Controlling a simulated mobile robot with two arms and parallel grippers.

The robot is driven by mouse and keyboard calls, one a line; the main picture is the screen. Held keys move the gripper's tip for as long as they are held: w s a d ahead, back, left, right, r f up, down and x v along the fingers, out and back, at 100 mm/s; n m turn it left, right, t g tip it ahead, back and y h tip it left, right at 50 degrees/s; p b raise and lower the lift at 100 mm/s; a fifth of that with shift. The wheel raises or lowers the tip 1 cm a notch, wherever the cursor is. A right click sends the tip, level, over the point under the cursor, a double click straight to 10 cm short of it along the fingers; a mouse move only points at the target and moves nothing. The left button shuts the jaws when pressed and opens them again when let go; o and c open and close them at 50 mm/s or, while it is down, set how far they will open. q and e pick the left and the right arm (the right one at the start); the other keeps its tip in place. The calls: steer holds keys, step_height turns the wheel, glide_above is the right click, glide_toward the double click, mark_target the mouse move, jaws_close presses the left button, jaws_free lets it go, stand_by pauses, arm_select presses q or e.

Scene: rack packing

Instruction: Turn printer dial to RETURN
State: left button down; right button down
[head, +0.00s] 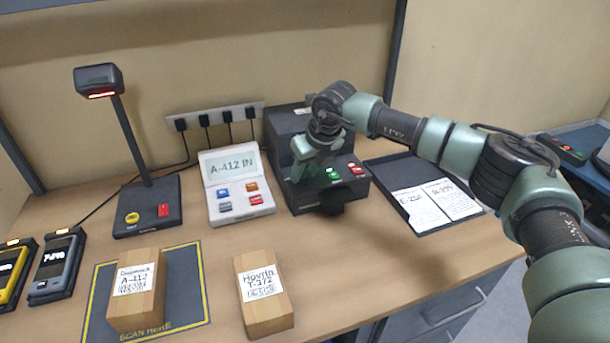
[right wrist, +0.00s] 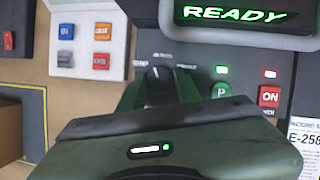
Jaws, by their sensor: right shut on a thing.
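The dark printer (head: 280,128) stands at the back of the bench, with a sloping front panel. The right wrist view shows its lit screen (right wrist: 235,14), reading READY. My right gripper (head: 312,172) reaches down over the left part of the panel. In the right wrist view its green fingers close on the black dial (right wrist: 158,82), one on each side. The dial's white mark points roughly up. Small labels around the dial are partly hidden and too small to read. A green P button (right wrist: 221,90) and a red ON button (right wrist: 269,96) sit right of the dial. My left gripper is not in view.
A white keypad unit (head: 240,205) reading A-412 IN stands left of the printer. A black tray (head: 450,222) with labels lies to the right. A scanner stand (head: 148,205) is at left.

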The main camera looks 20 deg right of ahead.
steer(key=m+h+b, duration=0.1)
steer(key=m+b, duration=0.1)
steer(key=m, duration=0.1)
steer(key=shift+a+f, duration=0.1)
steer(key=shift+a, duration=0.05)
steer(key=shift+r+m+h+b, duration=0.2)
steer(key=shift+m+h+b, duration=0.2)
steer(key=shift+m+b, duration=0.55)
steer(key=c, duration=1)
jaws_free()
steer(key=b+v, duration=0.1)
steer(key=v, duration=0.6)
steer(key=shift+s+r, duration=0.3)
steer(key=shift+r, duration=0.05)
